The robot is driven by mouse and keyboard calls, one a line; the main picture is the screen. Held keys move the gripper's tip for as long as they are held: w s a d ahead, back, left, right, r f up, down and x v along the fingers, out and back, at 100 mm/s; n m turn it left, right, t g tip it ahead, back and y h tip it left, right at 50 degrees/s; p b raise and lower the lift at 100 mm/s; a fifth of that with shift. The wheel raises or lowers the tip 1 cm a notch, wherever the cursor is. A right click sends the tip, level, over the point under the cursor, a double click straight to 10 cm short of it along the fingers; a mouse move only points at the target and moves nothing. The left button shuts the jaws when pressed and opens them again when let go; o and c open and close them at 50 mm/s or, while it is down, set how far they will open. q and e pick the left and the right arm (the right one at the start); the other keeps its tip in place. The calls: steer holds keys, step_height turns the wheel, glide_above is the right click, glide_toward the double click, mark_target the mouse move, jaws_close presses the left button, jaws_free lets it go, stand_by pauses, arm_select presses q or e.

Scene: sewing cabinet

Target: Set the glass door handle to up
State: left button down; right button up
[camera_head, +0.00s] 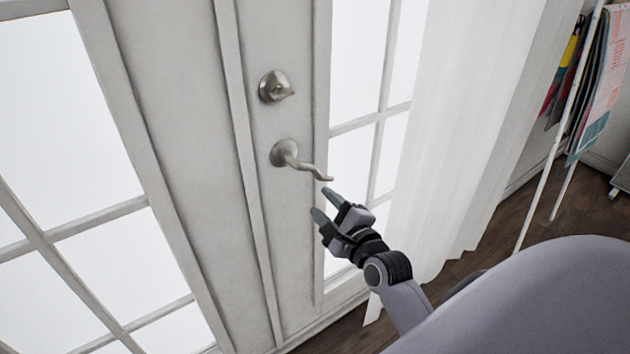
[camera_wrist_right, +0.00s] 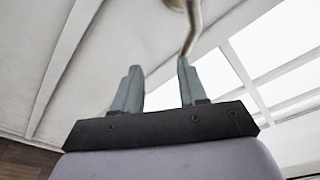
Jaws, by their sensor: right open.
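The glass door (camera_head: 183,110) is white-framed with bright panes and looks closed. Its handle (camera_head: 309,168) is a silver lever on a round rose, pointing right and slightly down in the head view. My right gripper (camera_head: 325,203) is open and empty, just below the lever's free end. In the right wrist view the handle (camera_wrist_right: 191,25) comes down from the top, and its tip is close to the right finger of the gripper (camera_wrist_right: 158,90). I cannot tell whether they touch. My left gripper is not in view.
A silver deadbolt knob (camera_head: 275,87) sits above the handle. A white curtain (camera_head: 455,130) hangs to the right of the gripper. A rack with hanging fabrics (camera_head: 590,85) stands at the far right. Dark wooden floor (camera_head: 500,218) shows below.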

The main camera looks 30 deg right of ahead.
mark_target(321, 178)
steer(key=m, duration=0.1)
steer(key=w+d+r+m, duration=0.1)
steer(key=m, duration=0.1)
steer(key=d+r+m+h+b, duration=0.1)
steer(key=m, duration=0.1)
steer(key=shift+w+d+t, duration=0.1)
steer(key=shift+w+t, duration=0.3)
steer(key=shift+m, duration=0.3)
steer(key=w+b, duration=0.2)
steer(key=w, duration=0.1)
steer(key=w+b, duration=0.1)
steer(key=w, duration=0.1)
steer(key=shift+w+d, duration=0.2)
steer(key=shift+d, duration=0.2)
steer(key=shift+w+d+b, duration=0.1)
steer(key=shift+w+b, duration=0.25)
steer(key=shift+w, duration=0.35)
steer(key=shift+r, duration=0.1)
jaws_close()
